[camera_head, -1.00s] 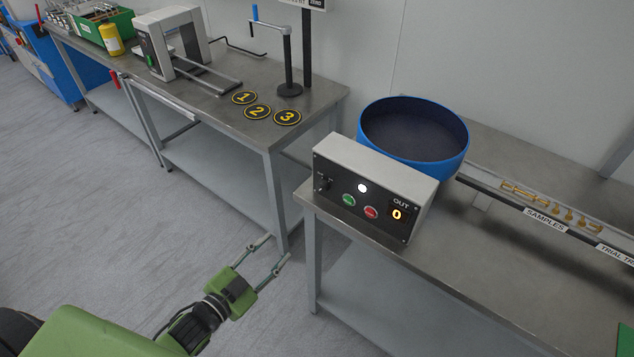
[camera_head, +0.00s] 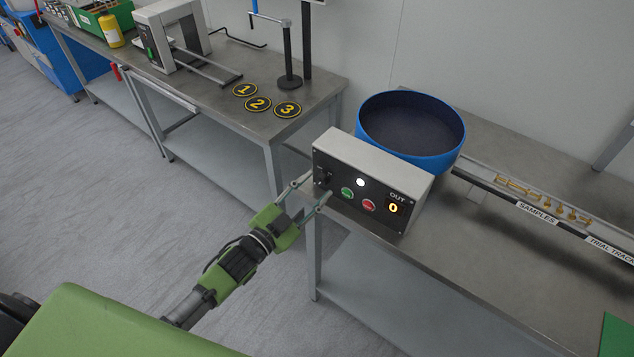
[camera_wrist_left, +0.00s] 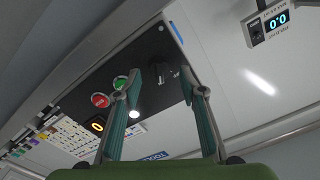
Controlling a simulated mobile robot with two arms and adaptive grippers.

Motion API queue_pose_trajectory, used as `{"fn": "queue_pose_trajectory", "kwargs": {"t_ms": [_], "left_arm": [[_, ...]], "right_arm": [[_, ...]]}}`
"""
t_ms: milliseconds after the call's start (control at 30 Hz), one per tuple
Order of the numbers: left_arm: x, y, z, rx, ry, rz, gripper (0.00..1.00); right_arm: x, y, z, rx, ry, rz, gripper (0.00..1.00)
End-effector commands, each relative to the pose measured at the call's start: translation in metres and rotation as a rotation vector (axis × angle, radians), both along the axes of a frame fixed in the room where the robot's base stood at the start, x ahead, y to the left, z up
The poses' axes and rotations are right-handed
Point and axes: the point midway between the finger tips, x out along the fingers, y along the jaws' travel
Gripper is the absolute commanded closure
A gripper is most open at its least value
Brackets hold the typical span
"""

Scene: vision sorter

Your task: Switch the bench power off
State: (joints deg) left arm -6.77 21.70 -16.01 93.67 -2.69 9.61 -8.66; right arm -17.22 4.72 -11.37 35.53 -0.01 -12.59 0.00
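The grey control box (camera_head: 385,168) stands on the right-hand bench, its dark front panel towards me. The panel has a small dark switch (camera_head: 323,178) at its left end, a green button (camera_head: 347,193), a red button (camera_head: 368,205), a lit white lamp (camera_head: 360,182) and a display (camera_head: 393,208) reading 0. My left gripper (camera_head: 312,190) is open and empty in front of the panel's left end. In the left wrist view the switch (camera_wrist_left: 162,73) shows between the spread fingertips (camera_wrist_left: 160,82). I cannot tell whether they touch it. My right gripper is out of view.
A blue bowl (camera_head: 440,160) stands right behind the box. A rail with SAMPLES labels (camera_head: 537,212) runs to the right with small brass parts. The left bench (camera_head: 220,110) carries numbered discs and a post. A gap separates the benches.

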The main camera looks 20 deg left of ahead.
Motion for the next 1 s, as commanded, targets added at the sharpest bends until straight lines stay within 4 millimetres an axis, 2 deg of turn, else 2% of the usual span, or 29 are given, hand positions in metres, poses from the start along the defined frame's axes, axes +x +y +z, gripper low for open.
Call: {"fn": "queue_pose_trajectory", "kwargs": {"t_ms": [133, 467, 600, 633, 1000], "left_arm": [[0.0125, -0.0048, 0.0008, 0.0, -0.001, -0.001, 0.62], [0.0155, -0.0061, -0.0005, 0.0, 0.001, 0.0, 0.62], [0.0153, -0.0058, -0.0004, 0.0, 0.0, -0.001, 0.96], [0.0153, -0.0059, -0.0004, 0.0, 0.0, -0.001, 1.0], [0.0153, -0.0056, 0.0, -0.032, 0.013, 0.0, 1.0]], "right_arm": [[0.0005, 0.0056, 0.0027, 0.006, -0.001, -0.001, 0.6], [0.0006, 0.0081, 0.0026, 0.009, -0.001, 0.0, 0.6], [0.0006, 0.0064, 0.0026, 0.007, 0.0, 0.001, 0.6], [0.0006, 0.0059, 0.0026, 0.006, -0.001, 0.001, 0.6], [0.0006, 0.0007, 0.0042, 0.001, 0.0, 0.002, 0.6]]}}
